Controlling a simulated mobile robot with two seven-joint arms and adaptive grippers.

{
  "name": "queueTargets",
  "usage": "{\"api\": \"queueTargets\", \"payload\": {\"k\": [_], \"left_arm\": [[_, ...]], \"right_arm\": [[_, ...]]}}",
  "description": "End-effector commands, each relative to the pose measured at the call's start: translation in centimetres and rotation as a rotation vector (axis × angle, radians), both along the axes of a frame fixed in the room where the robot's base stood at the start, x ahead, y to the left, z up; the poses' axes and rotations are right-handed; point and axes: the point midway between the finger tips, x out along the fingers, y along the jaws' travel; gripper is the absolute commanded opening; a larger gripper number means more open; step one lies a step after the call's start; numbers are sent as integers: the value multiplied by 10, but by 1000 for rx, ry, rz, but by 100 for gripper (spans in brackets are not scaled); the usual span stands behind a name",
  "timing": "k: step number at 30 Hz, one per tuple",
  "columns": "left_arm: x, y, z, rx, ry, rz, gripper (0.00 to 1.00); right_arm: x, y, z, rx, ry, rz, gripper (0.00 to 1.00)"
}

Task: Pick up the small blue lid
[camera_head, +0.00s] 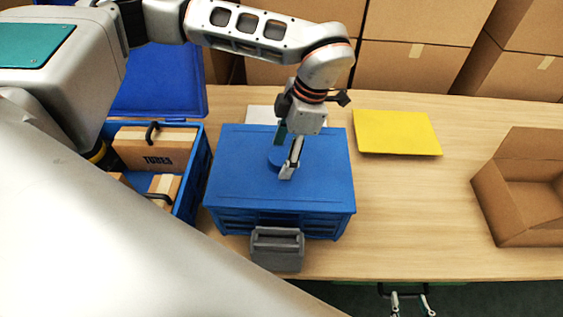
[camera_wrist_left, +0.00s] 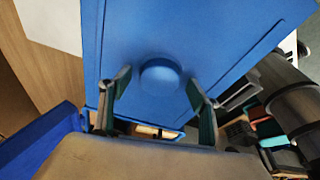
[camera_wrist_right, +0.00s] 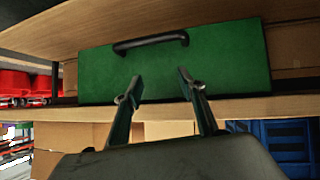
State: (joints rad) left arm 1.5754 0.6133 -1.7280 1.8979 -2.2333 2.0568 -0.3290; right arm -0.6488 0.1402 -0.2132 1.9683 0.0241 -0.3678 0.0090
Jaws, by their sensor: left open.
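The small blue lid (camera_head: 276,158) is a round blue disc on top of the blue crate (camera_head: 237,167). In the left wrist view the lid (camera_wrist_left: 161,75) shows as a round knob shape between the two fingers. My left gripper (camera_head: 287,152) is open above the crate top, with a finger on either side of the lid; I cannot tell whether they touch it. My left gripper also shows in its wrist view (camera_wrist_left: 158,95). My right gripper (camera_head: 410,299) is low in front of the table. In its wrist view the right gripper (camera_wrist_right: 160,92) is open and empty.
A blue bin (camera_head: 197,190) with cardboard boxes stands left of the crate. A yellow sheet (camera_head: 397,132) and an open cardboard box (camera_head: 515,205) lie to the right. A green drawer (camera_wrist_right: 215,65) with a black handle faces my right gripper.

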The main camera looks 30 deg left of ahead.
Motion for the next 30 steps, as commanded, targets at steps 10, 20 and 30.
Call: {"api": "queueTargets", "payload": {"k": [10,20,30], "left_arm": [[0,0,0,0,0,0,23],[0,0,1,-1,-1,0,15],[1,0,30,0,-4,0,15]], "right_arm": [[-1,0,-2,-1,3,0,40],[-2,-1,-5,-3,10,0,40],[-1,-1,-3,-2,7,-1,40]]}}
